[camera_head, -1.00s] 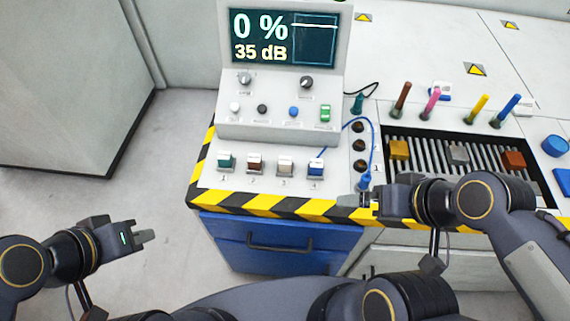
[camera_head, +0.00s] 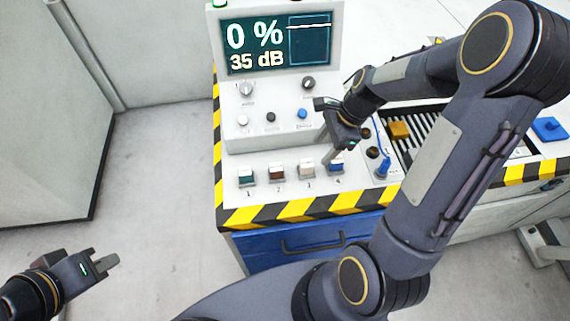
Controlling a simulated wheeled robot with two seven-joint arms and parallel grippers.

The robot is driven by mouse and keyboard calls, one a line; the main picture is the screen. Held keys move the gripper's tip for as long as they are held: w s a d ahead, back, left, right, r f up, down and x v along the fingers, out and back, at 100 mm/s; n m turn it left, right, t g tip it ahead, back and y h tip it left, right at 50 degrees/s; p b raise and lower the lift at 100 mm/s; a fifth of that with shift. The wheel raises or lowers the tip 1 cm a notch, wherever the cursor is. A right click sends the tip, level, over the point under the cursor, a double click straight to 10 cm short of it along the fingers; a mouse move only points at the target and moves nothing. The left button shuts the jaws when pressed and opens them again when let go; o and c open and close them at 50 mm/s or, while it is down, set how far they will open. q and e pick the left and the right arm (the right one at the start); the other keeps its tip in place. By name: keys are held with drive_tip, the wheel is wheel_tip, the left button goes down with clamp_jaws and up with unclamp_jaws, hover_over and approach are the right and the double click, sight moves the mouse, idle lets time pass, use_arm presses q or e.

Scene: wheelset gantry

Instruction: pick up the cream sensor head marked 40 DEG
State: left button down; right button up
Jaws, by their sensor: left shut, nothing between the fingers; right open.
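The cream sensor head (camera_head: 306,168) stands in slot 3 of the row on the panel's front ledge. Its 40 DEG mark is too small to read. A brown head (camera_head: 277,172) stands to its left and a blue head (camera_head: 337,166) to its right. My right gripper (camera_head: 328,157) is open and points down. Its fingers show just right of the cream head, near the blue one, and overlap the blue one in the picture. I cannot tell whether they touch anything. My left gripper (camera_head: 105,261) is shut and empty over the floor at lower left.
A teal head (camera_head: 246,176) stands in slot 1. The console (camera_head: 276,90) with screen and knobs rises behind the row. A blue cable (camera_head: 386,150) runs right of the heads. My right arm covers much of the bench's right side. Striped edging (camera_head: 300,207) marks the front edge.

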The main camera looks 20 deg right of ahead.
sight(307, 162)
drive_tip(key=shift+m, duration=0.3)
drive_tip(key=x, duration=0.8)
drive_tip(key=shift+w+a+f, duration=0.1)
drive_tip(key=shift+w+a, duration=0.25)
drive_tip(key=shift+a, duration=0.05)
drive_tip(key=shift+c, duration=0.4)
drive_tip(key=c, duration=1)
drive_tip(key=shift+c, duration=0.2)
